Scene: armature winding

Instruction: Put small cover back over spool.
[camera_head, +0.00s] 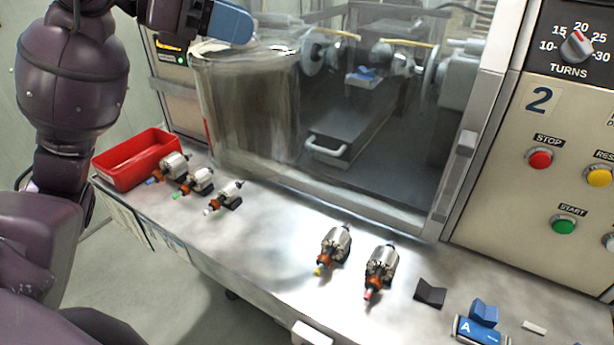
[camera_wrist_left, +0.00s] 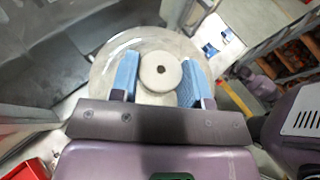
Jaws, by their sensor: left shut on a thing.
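My left gripper (camera_head: 232,22) reaches in from the upper left in the head view. Its blue fingers are at the top of a clear, round small cover (camera_head: 245,110). In the left wrist view the gripper (camera_wrist_left: 158,85) has its two blue fingers on either side of the pale round knob (camera_wrist_left: 160,62) on the clear disc-shaped top of the cover, and is shut on it. The cover is upright in front of the machine's window. I cannot make out the spool through its hazy wall, nor whether its lower rim touches the surface. My right gripper is out of view.
A red bin (camera_head: 135,160) stands at the shelf's left end, beside several armatures (camera_head: 336,246) along the metal shelf (camera_head: 270,245). A black holder (camera_head: 430,293) and blue block (camera_head: 482,328) lie at right. The control panel (camera_head: 545,190) rises behind them.

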